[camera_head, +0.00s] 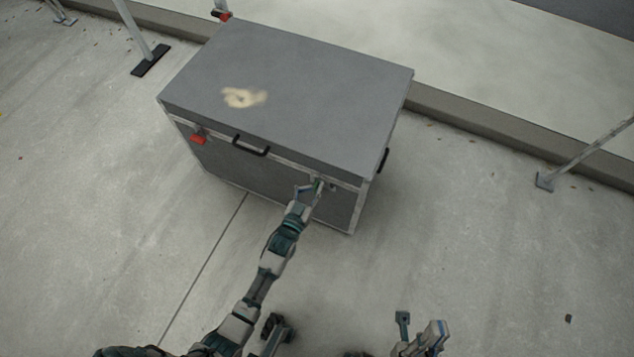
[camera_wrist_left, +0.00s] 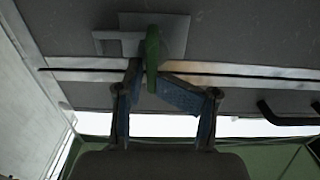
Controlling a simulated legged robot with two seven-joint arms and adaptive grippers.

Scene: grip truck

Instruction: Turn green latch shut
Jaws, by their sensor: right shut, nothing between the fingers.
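The green latch (camera_wrist_left: 152,58) sits on a grey metal plate on the front of the large grey case, close to the lid seam. In the head view the latch (camera_head: 318,183) is small, near the case's right front corner. My left gripper (camera_head: 310,188) reaches up to it. In the left wrist view the blue fingers of the left gripper (camera_wrist_left: 149,75) lie on either side of the latch and close in on it. One finger is nearly straight and the other bends inward. My right gripper (camera_head: 437,330) is shut and empty at the bottom, far from the case.
The grey case (camera_head: 300,75) has a red latch (camera_head: 199,137) and a black handle (camera_head: 251,146) on its front. Another red latch (camera_head: 222,15) shows at the back. A low kerb (camera_head: 480,115) runs behind.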

